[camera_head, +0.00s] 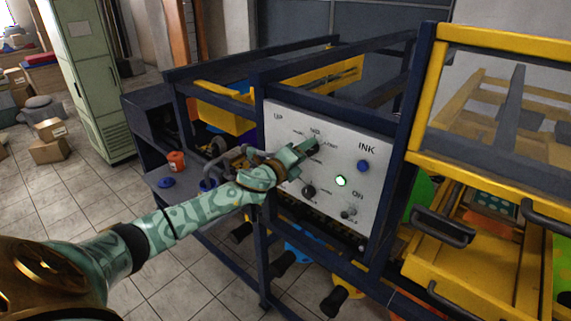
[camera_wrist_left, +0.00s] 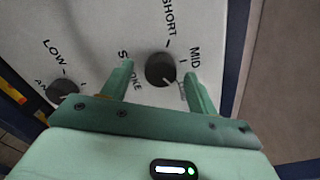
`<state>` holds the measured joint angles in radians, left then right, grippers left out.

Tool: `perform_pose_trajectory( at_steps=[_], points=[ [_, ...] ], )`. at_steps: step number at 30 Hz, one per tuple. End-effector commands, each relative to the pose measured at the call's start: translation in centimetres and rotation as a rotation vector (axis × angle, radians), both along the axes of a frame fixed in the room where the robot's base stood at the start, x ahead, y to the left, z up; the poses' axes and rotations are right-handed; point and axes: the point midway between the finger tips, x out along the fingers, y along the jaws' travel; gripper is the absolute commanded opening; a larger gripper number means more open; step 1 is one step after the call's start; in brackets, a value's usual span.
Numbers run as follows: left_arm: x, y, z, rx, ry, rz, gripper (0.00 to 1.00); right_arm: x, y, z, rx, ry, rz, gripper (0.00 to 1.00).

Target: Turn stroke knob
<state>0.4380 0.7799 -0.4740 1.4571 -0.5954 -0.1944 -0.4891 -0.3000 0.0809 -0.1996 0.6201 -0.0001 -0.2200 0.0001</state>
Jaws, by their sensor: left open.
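The white control panel (camera_head: 335,215) carries the dark round stroke knob, which shows clearly in the left wrist view (camera_wrist_left: 160,69). My left gripper (camera_wrist_left: 158,72) is open, with one green finger on each side of the knob. A gap shows between the knob and each finger; whether either touches is not clear. In the head view my left gripper (camera_head: 305,148) reaches the upper part of the panel and mostly hides the knob.
A second dark knob (camera_wrist_left: 63,90) by a LOW label sits left of the fingers. The panel also has a blue button (camera_head: 362,167), a green light (camera_head: 341,181) and a small lower knob (camera_head: 348,212). Dark blue frame bars (camera_head: 400,140) border the panel.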

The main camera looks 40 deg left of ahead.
Motion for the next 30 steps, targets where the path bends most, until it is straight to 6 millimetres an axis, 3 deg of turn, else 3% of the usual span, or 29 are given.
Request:
perform_pose_trajectory(
  at_steps=[9, 15, 21, 30],
  points=[
    [-7.8, 0.5, -0.5, 0.003, 0.006, -0.004, 0.59, 0.0, 0.0, -1.3, 0.000, 0.000, 0.000, 0.36],
    [-11.9, 0.8, -0.4, 0.001, 0.006, -0.003, 0.59, -0.1, 0.1, -2.2, 0.001, 0.001, 0.000, 0.36],
    [-14.3, 1.0, -0.3, -0.001, 0.005, -0.002, 0.59, -0.1, 0.1, -2.6, 0.002, 0.002, 0.000, 0.36],
    [-15.1, 1.1, 0.0, 0.000, 0.002, -0.002, 0.59, -0.1, 0.1, -2.6, 0.002, 0.002, 0.000, 0.36]
  ],
)
